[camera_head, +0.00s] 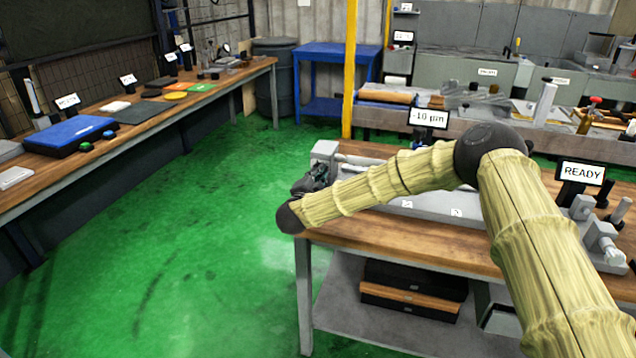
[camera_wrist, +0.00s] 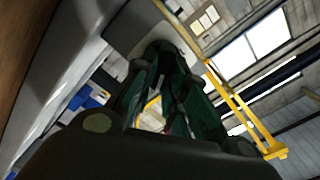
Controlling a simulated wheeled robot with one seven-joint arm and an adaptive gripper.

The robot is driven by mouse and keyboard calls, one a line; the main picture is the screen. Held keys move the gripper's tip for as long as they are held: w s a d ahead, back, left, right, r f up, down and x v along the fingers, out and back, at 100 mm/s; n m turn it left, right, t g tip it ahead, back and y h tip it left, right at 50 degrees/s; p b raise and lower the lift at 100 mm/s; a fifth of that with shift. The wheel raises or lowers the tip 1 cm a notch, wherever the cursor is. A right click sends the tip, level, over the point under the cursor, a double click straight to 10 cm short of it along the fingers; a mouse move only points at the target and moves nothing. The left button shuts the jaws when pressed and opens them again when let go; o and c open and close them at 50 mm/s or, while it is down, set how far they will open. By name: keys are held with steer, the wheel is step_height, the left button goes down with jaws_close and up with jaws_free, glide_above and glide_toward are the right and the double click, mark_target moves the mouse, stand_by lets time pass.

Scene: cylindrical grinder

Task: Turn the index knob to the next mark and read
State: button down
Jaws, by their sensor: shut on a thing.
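My gripper (camera_head: 314,178) is at the left end of the grey grinder (camera_head: 324,151) on the wooden bench. In the wrist view its dark fingers (camera_wrist: 165,68) close on a dark round part, which I take to be the index knob (camera_wrist: 160,47), against the grey housing. The fingers cover most of the knob, and its marks cannot be seen. In the head view the knob is hidden by my gripper. A small display (camera_head: 428,118) above the grinder reads "-10 µm".
A second display (camera_head: 582,173) reads "READY" at the right of the bench. My arm crosses over the grinder bed. A long workbench (camera_head: 190,93) stands on the left, with a clear green floor (camera_head: 190,240) between. A yellow post (camera_head: 350,70) rises behind the grinder.

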steer(key=shift+f+m+b, duration=0.15)
steer(key=shift+m+b, duration=0.35)
steer(key=shift+m, duration=0.2)
steer(key=c, duration=1.4)
jaws_free()
steer(key=shift+c, duration=0.2)
steer(key=v, duration=1.2)
